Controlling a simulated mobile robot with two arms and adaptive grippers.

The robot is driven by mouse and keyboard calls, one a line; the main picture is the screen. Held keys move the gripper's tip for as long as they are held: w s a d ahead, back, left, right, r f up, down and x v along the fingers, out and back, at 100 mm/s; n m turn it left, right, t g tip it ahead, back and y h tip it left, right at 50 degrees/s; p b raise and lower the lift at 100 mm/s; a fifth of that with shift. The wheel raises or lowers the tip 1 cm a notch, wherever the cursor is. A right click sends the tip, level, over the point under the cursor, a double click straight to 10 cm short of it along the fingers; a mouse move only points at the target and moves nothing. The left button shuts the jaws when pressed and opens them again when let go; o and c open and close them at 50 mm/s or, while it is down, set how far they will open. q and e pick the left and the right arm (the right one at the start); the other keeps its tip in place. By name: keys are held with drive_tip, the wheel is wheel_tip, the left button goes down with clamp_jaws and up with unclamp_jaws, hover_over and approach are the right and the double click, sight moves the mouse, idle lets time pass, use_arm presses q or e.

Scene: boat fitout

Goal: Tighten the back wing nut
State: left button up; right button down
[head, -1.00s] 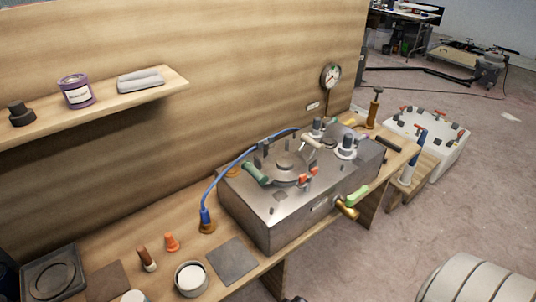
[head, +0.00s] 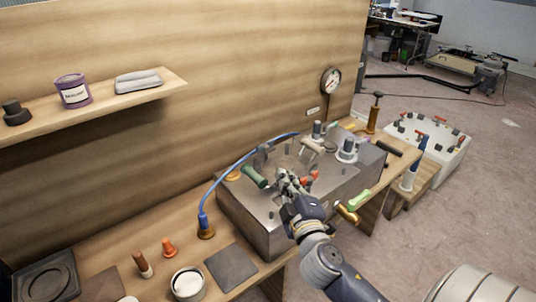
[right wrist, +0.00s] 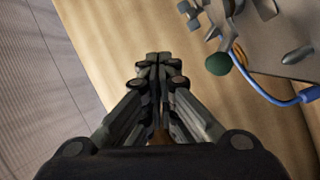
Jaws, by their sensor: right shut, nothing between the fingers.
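The steel box (head: 245,215) stands on the bench with a round hatch on its top. Small grey upright fittings (head: 258,160) show at the hatch's back left edge; I cannot tell for certain which is the back wing nut. Grey winged parts (right wrist: 230,12) also show at the top of the right wrist view, beside a round green handle end (right wrist: 218,64). My right gripper (head: 281,174) is over the hatch, covering much of it. In the right wrist view its fingertips (right wrist: 160,58) are together and empty, apart from the winged parts. My left gripper is out of view.
A green handle (head: 255,177) lies at the hatch's left. A blue hose (head: 222,176) arches behind the box. Grey-capped fittings (head: 347,150) and a red fitting (head: 313,177) stand to the right. The wooden wall (head: 200,130) closes off the back.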

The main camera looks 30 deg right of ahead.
sight(268, 162)
drive_tip(key=w+a+r+n+t+y, duration=0.55)
drive_tip(key=r+n+y, duration=0.35)
drive_tip(key=n, duration=0.6)
drive_tip(key=w+d+f+n+g+y, duration=0.1)
drive_tip(key=f+n+g, duration=0.1)
drive_tip(key=n, duration=0.2)
drive_tip(key=w+d+f+n+g+y, duration=0.1)
drive_tip(key=w+f+n+g, duration=0.1)
drive_tip(key=n+g, duration=0.1)
drive_tip(key=w+d+f+n+g, duration=0.1)
drive_tip(key=f+n+g, duration=0.2)
drive_tip(key=n, duration=0.2)
drive_tip(key=shift+w+n+y, duration=0.2)
drive_tip(key=shift+n+y, duration=0.1)
drive_tip(key=shift+y, duration=0.1)
drive_tip(key=d+f+g+h, duration=0.1)
drive_tip(key=d, duration=0.2)
drive_tip(key=d+f+h, duration=0.1)
drive_tip(key=d+h, duration=0.1)
drive_tip(key=d, duration=0.2)
drive_tip(key=d+f+g+h, duration=0.1)
drive_tip(key=d, duration=0.2)
drive_tip(key=shift+w+d+f+n+g+h, duration=0.1)
drive_tip(key=shift+d+f+n+g+h, duration=0.1)
drive_tip(key=shift+n+g+h, duration=0.2)
drive_tip(key=shift+a, duration=0.1)
drive_tip(key=shift+w+f, duration=0.1)
